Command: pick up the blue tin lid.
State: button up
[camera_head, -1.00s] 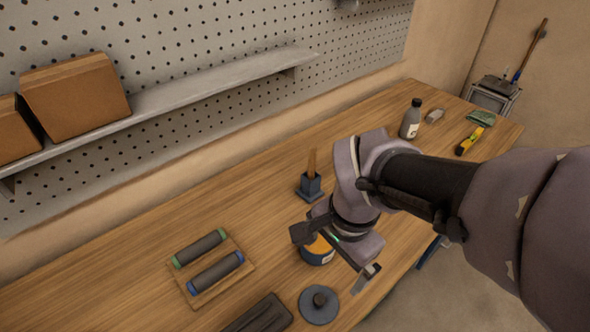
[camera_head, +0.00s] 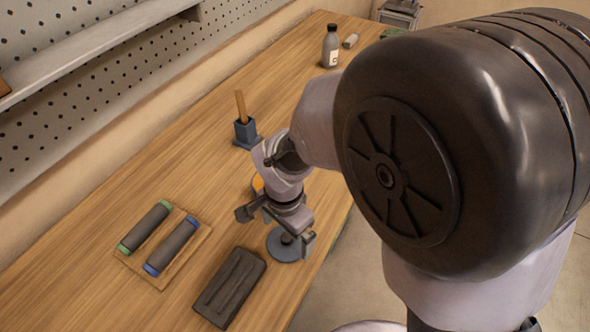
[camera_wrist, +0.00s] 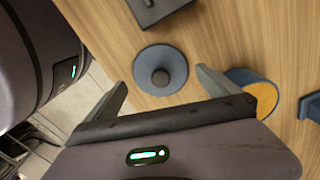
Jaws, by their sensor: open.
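The blue tin lid (camera_wrist: 160,66) is a round blue-grey disc with a dark knob in its middle, lying flat on the wooden bench. In the head view the lid (camera_head: 285,251) is partly hidden behind my gripper (camera_head: 275,227). In the wrist view my gripper (camera_wrist: 162,80) is open and empty. Its two fingers point toward the lid, one to each side of it in the picture, and the lid's disc and knob show between and beyond them. The fingers appear above the bench, not touching the lid.
A blue tin with an orange top (camera_wrist: 253,92) stands close to the right finger in the wrist view. A dark tray (camera_head: 230,287) lies left of the lid. A board with two dark rolls (camera_head: 163,245), a blue brush holder (camera_head: 246,133) and a bottle (camera_head: 330,46) are farther off.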

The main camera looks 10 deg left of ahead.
notch_tip(320, 180, down, 3)
jog(key=shift+r+b, duration=0.1)
jog(key=shift+b, duration=0.25)
jog(key=shift+r, duration=0.15)
jog(key=shift+c, duration=0.7)
jog(key=c, duration=1)
jog(key=shift+r, duration=0.1)
